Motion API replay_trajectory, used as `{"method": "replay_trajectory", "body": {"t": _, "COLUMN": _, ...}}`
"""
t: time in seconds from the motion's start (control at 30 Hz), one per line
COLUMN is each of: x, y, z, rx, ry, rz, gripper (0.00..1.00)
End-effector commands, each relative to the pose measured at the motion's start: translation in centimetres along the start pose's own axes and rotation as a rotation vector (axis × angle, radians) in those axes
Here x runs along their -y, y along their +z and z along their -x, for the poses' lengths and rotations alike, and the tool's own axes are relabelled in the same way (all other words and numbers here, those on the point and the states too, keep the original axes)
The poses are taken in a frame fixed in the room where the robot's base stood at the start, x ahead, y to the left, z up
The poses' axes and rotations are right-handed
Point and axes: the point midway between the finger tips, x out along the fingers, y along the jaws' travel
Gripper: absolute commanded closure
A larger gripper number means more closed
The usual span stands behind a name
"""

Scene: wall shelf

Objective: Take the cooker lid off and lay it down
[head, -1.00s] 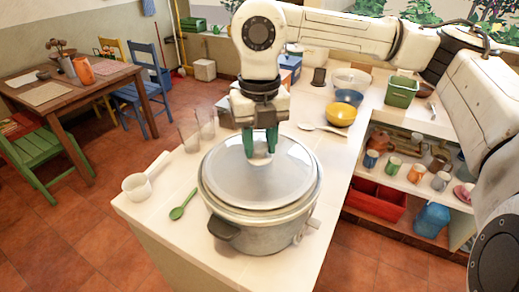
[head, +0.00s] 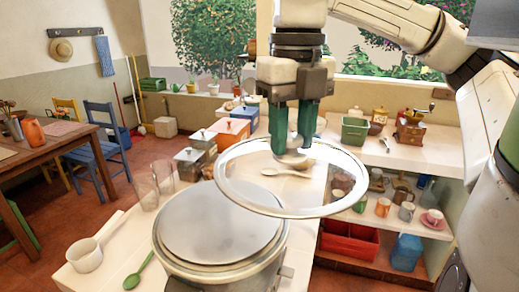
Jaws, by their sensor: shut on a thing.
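The cooker lid (head: 240,180) is a round clear disc with a pale metal rim. It hangs in the air, slightly tilted, above and to the right of the cooker. My gripper (head: 293,147) has its green fingers shut on the lid's knob at the centre. The cooker (head: 215,268) is a large grey metal pot on the pale counter, cut off by the bottom edge of the head view. A flat grey round surface shows in its top. The lid's near left rim overlaps the cooker in the picture, with the two apart.
A white saucepan (head: 83,258) and a green spoon (head: 140,270) lie left of the cooker. Two drinking glasses (head: 147,192) stand behind it. Canisters (head: 190,168) stand farther back. Right of the counter is a shelf with mugs and a red crate (head: 349,240).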

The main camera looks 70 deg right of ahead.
Motion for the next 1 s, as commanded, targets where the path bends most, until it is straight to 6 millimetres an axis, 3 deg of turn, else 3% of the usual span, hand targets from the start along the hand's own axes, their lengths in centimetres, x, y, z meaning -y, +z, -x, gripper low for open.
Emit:
{"method": "replay_trajectory", "body": {"t": 0.23, "x": 1.0, "y": -0.9, "z": 1.0, "rx": 0.001, "ry": 0.001, "rz": 0.001, "gripper": 1.00}}
{"method": "replay_trajectory", "body": {"t": 1.0, "x": 1.0, "y": -0.9, "z": 3.7, "rx": 0.001, "ry": 0.001, "rz": 0.001, "gripper": 1.00}}
